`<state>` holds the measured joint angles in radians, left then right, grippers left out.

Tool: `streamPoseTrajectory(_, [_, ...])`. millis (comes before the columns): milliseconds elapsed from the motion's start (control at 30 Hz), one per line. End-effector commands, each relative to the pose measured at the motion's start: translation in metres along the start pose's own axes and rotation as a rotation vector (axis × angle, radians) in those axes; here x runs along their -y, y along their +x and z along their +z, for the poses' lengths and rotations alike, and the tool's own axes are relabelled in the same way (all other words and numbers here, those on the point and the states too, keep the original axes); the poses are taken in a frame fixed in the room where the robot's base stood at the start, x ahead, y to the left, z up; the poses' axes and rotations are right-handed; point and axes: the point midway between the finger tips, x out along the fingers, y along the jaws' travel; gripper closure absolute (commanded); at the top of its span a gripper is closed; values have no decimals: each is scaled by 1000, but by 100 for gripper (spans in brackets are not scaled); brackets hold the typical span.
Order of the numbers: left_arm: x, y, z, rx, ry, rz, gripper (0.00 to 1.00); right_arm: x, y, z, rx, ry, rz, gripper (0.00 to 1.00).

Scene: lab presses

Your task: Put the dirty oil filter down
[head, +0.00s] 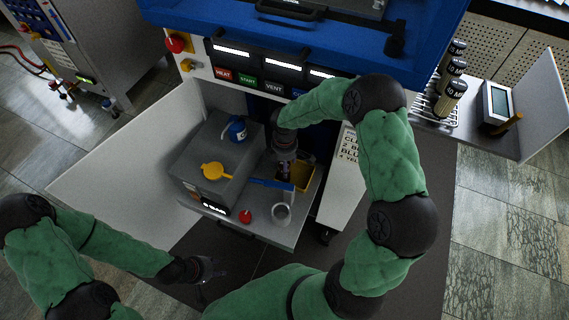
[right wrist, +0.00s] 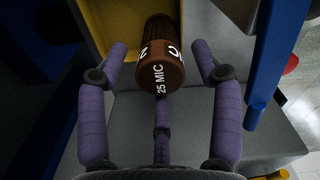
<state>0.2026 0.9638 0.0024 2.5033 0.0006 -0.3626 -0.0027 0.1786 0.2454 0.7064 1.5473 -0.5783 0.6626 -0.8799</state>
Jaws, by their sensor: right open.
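The dirty oil filter (right wrist: 160,62) is a brown cylinder with a ribbed side and white lettering reading "25 MIC". In the right wrist view it is between the spread purple fingers of my right gripper (right wrist: 159,48), with gaps on both sides. It is over or in the yellow tray (right wrist: 108,22); whether it rests on the bottom I cannot tell. In the head view the yellow tray (head: 308,180) is beside my right gripper, which mostly hides the filter. My left gripper (head: 208,274) is open and empty, low at the front.
A grey box with a yellow knob (head: 214,171) and a blue canister (head: 236,131) is left of the tray. Clean filters (head: 451,92) stand in a rack at right.

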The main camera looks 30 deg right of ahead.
Motion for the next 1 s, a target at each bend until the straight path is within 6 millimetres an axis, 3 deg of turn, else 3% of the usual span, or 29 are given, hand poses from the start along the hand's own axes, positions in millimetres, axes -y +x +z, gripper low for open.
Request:
streamPoseTrajectory(500, [-12,-33,1,0,0,0,60,0,-72,0,0,0,2,34])
streamPoseTrajectory(1000, [-12,-33,1,0,0,0,60,0,-74,0,0,0,0,34])
